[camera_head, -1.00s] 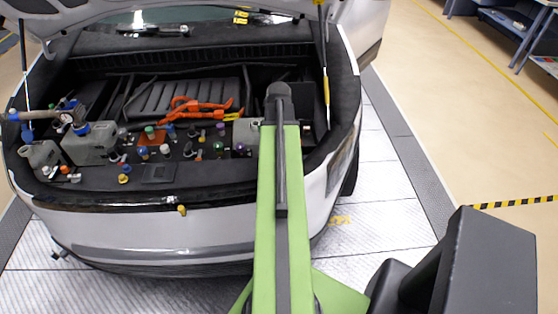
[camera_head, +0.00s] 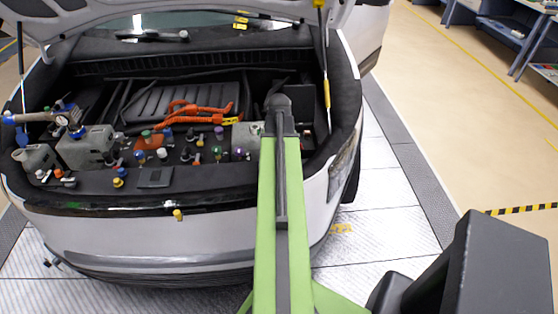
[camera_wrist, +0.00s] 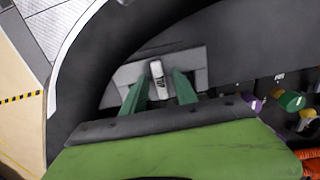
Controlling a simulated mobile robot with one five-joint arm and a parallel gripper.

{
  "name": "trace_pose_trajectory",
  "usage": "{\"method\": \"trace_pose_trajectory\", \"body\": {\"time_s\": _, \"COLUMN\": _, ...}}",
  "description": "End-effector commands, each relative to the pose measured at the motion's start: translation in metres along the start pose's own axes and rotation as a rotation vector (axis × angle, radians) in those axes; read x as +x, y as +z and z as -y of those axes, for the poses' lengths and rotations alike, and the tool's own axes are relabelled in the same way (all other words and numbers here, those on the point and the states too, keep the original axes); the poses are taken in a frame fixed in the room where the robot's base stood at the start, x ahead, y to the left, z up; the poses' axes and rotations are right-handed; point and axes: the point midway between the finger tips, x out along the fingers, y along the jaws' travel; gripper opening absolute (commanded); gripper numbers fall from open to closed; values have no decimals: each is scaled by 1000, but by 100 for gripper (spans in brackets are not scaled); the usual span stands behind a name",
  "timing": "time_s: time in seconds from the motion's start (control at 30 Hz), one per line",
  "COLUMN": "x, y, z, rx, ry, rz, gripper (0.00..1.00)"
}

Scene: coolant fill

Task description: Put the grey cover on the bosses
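A flat grey plate with an upright pale grip (camera_wrist: 157,78), which I take to be the grey cover (camera_wrist: 190,62), lies in the wrist view near the curved dark edge of the car's bay. My gripper (camera_wrist: 158,92) has its two green fingers apart, one on each side of the grip, with gaps showing between. In the head view a grey block (camera_head: 243,134) shows beside my arm, partly hidden by it; it may be the same part. My fingers are hidden there behind my arm. I cannot make out the bosses.
The open bay holds several coloured caps, a grey reservoir (camera_head: 90,147), orange cables (camera_head: 200,112) and a hose with a gauge (camera_head: 62,120). A purple cap (camera_wrist: 256,105) and a green cap (camera_wrist: 291,100) stand right of the plate. The floor right of the car (camera_head: 385,165) is clear.

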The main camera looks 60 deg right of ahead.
Motion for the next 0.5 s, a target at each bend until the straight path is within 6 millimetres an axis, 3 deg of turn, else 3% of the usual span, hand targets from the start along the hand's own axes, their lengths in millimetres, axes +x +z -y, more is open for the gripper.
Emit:
{"method": "trace_pose_trajectory", "body": {"time_s": 0.27, "x": -7, "y": 0, "z": 1, "rx": -1, "ry": -1, "rz": 0, "gripper": 36}}
{"method": "trace_pose_trajectory", "body": {"time_s": 0.5, "x": -47, "y": 0, "z": 1, "rx": -1, "ry": 0, "rz": 0, "gripper": 36}}
